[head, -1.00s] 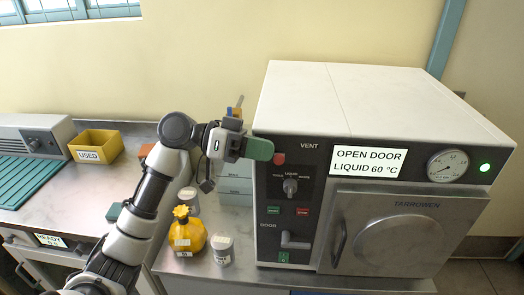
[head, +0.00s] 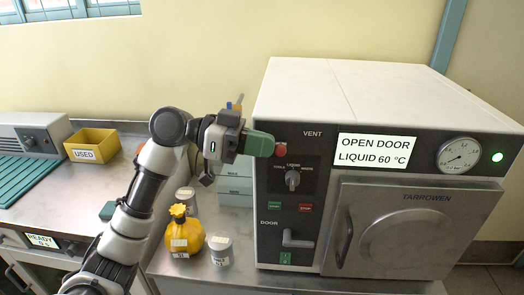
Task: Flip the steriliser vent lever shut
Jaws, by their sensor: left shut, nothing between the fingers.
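The steriliser (head: 385,92) is a white box with a dark front panel, standing on the metal bench at the right. The word VENT is printed at the top left of its panel. A red knob-like part (head: 281,150) shows just below that word; I take it for the end of the vent lever, and the rest of it is hidden. My left gripper (head: 268,144) is shut and empty, its green fingertips at the panel's left edge beside the red part. I cannot tell whether they touch. My right gripper is not in view.
The round steriliser door (head: 405,235) is closed, with a door handle (head: 297,240) on the panel. A yellow USED bin (head: 93,144) is farther left.

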